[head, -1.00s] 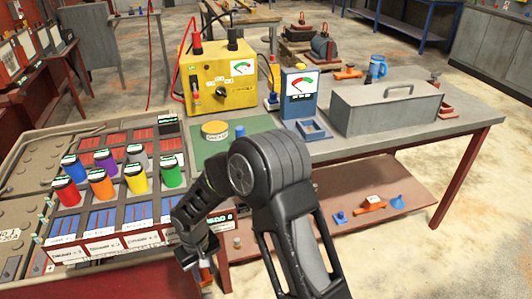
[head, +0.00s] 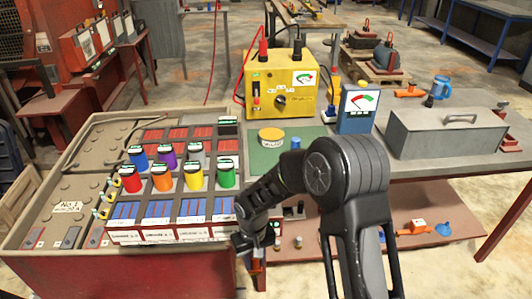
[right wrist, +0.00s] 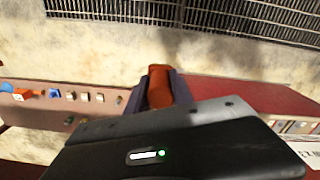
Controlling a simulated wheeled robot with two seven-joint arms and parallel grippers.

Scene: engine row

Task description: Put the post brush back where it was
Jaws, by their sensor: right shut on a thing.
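My right gripper (head: 257,268) hangs low in front of the bench, just right of the battery's red front. The right wrist view shows its dark jaws (right wrist: 128,100) shut on an orange-red piece (right wrist: 159,88), which may be the post brush's handle. The rest of the held piece is hidden behind the gripper body. In the head view only a thin reddish bit shows under the jaws. The piece is clear of the bench top. My left gripper is not in view.
The big battery tray (head: 85,140) holds several coloured pots. Right of it are a green mat (head: 262,160), a yellow tester (head: 270,85), a blue gauge (head: 357,108) and a grey toolbox (head: 440,135). Small parts lie on the lower red shelf (head: 405,232). Floor is free in front right.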

